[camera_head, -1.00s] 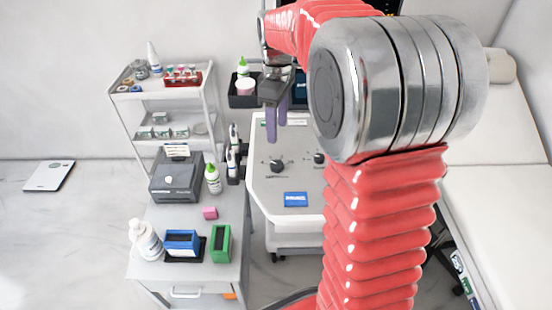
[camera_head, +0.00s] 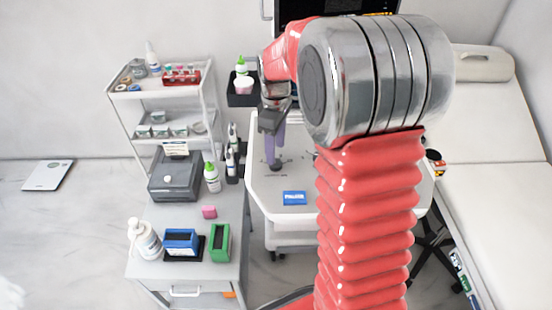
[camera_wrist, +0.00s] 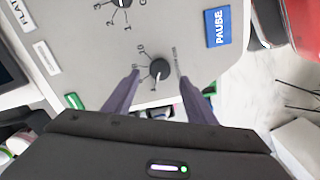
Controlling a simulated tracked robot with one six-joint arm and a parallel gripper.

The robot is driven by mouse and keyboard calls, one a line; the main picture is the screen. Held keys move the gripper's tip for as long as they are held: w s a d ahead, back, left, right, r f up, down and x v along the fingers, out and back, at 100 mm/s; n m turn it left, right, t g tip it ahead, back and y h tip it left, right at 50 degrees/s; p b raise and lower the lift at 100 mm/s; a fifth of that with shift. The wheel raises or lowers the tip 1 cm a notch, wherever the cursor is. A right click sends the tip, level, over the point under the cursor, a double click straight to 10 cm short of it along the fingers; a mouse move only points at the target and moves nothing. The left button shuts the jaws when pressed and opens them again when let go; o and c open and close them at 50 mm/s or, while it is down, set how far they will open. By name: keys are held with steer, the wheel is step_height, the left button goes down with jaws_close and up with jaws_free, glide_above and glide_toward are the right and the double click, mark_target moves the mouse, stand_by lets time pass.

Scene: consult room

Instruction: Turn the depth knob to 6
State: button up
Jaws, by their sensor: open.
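A dark round knob (camera_wrist: 160,69) sits on the grey console panel (camera_wrist: 80,30), with a printed number scale around it. Its white pointer mark faces the lower side in the wrist view. The small lettering beside it is too small to read surely. In the head view this knob (camera_head: 276,166) is at the left of the panel, partly covered by my fingers. My gripper (camera_wrist: 159,77) is open, its purple fingers on either side of the knob; I cannot tell whether they touch it. It also shows above the panel in the head view (camera_head: 275,150).
A second knob (camera_wrist: 122,2) is at the top edge of the wrist view. A blue PAUSE label (camera_wrist: 217,27) lies on the panel, also in the head view (camera_head: 294,198). Bottles (camera_head: 232,160) stand left of the console. A grey cart (camera_head: 185,220) is further left.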

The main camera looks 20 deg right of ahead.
mark_target(276, 165)
steer(key=shift+f, duration=2.55)
steer(key=shift+c, duration=0.2)
steer(key=c, duration=1)
steer(key=shift+m, duration=0.5)
steer(key=m, duration=0.3)
steer(key=shift+m, duration=1.9)
steer(key=shift+w, duration=0.1)
